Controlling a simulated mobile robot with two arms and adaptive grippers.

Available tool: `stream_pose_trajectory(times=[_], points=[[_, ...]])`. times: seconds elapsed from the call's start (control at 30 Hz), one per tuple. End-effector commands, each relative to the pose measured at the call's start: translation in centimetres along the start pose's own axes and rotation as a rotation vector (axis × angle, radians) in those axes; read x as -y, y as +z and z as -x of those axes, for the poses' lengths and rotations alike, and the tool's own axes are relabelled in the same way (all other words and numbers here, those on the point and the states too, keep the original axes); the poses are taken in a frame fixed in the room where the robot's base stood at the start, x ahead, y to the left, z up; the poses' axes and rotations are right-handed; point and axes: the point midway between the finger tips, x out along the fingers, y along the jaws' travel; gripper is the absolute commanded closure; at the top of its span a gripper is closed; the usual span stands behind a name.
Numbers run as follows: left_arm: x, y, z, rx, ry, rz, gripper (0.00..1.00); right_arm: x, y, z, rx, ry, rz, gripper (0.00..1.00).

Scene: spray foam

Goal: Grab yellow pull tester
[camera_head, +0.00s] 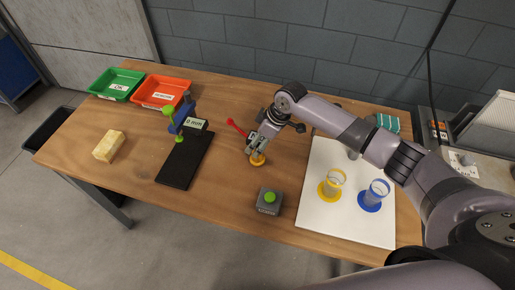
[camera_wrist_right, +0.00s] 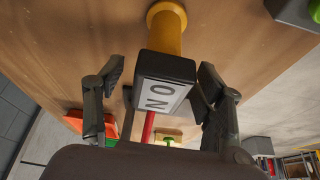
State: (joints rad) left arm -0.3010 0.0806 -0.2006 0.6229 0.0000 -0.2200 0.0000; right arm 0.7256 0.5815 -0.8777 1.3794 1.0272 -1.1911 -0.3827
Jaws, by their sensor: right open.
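My right gripper (camera_wrist_right: 161,76) is open, one finger on each side of the display box. Small gaps seem to show, and I cannot tell whether either finger touches. In the head view the right gripper (camera_head: 262,142) comes down over the tester from the right. My left gripper is not in view.
A gauge reading in mm (camera_head: 193,123) stands on a black plate (camera_head: 183,163). A yellow block (camera_head: 109,146) lies left. Green (camera_head: 116,84) and red (camera_head: 160,92) bins stand behind. A green-button box (camera_head: 269,201) is in front. A white board (camera_head: 318,218) carries two clear cups.

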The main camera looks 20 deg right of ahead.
Motion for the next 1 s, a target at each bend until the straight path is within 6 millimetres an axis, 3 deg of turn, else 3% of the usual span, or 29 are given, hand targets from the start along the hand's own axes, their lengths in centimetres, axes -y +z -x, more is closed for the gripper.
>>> stream_pose_trajectory(times=[0.1, 0.33, 1.0], points=[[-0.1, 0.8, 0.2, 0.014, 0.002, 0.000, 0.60, 0.0, 0.1, -0.9, 0.001, 0.000, 0.000, 0.37], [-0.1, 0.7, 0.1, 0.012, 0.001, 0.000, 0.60, 0.0, 0.1, -1.0, 0.000, 0.000, 0.001, 0.37], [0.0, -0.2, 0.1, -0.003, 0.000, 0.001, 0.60, 0.0, 0.1, -0.9, 0.000, 0.000, 0.000, 0.82]])
